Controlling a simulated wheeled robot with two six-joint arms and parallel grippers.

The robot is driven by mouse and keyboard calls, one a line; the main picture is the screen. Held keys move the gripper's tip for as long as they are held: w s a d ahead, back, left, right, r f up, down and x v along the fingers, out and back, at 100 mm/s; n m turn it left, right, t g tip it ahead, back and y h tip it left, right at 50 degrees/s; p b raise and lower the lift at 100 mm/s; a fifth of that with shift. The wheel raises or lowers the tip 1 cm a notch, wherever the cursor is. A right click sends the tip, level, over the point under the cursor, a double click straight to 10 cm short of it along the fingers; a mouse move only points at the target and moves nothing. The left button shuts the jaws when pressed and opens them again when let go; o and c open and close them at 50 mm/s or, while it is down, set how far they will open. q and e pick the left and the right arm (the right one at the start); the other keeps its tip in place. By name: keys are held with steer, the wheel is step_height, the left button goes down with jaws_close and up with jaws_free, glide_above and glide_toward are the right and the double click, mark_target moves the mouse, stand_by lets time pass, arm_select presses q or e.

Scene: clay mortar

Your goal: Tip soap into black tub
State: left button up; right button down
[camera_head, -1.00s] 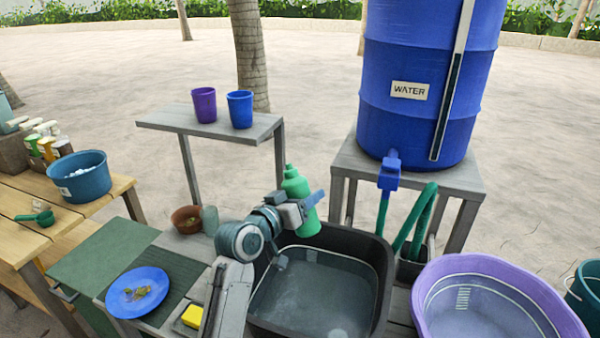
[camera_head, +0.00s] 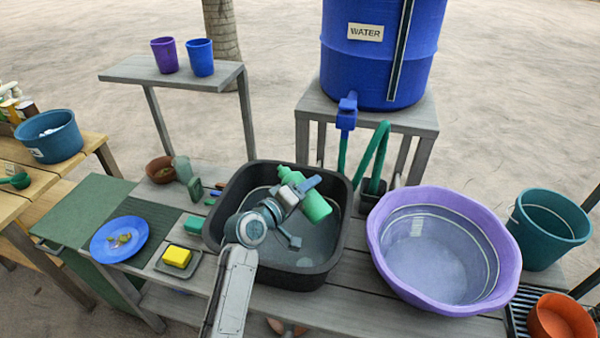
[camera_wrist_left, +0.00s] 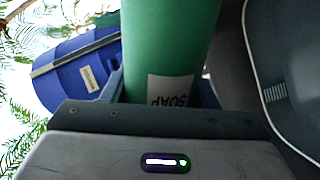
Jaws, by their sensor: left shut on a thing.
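The green soap bottle (camera_head: 316,206) is in my left gripper (camera_head: 306,190), which is shut on it. The bottle is tilted over the black tub (camera_head: 335,258), its narrow cap end pointing to the upper left and its base to the lower right. The tub holds clear water with a pale line around its inside wall. In the left wrist view the green bottle (camera_wrist_left: 168,40) fills the upper middle, with an upside-down SOAP label near the jaws. Whether any soap flows out cannot be seen. My right gripper is not in view.
A purple basin (camera_head: 385,235) of water stands right of the tub. The blue water barrel (camera_head: 345,60) with its tap and green hose is behind. A yellow sponge (camera_head: 177,256) and blue plate (camera_head: 106,250) lie to the left.

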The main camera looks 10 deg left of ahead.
arm_select(q)
steer(key=shift+s+d+f+n, duration=0.2)
steer(key=shift+d+f+n, duration=0.1)
steer(key=shift+f+n, duration=0.3)
steer(key=n+p, duration=0.1)
steer(key=p, duration=0.1)
steer(key=n+h+p, duration=0.1)
steer(key=n+p, duration=0.1)
steer(key=n+g+p, duration=0.1)
steer(key=p, duration=0.1)
steer(key=shift+a+r+n, duration=0.1)
steer(key=shift+r+n, duration=0.15)
steer(key=shift+n, duration=0.15)
steer(key=shift+w+f+n+h+p, duration=0.1)
steer(key=shift+f+n+h+p, duration=0.15)
steer(key=shift+n+h+p, duration=0.6)
steer(key=shift+n+y, duration=0.25)
steer(key=shift+y, duration=0.1)
steer(key=shift+b, duration=0.3)
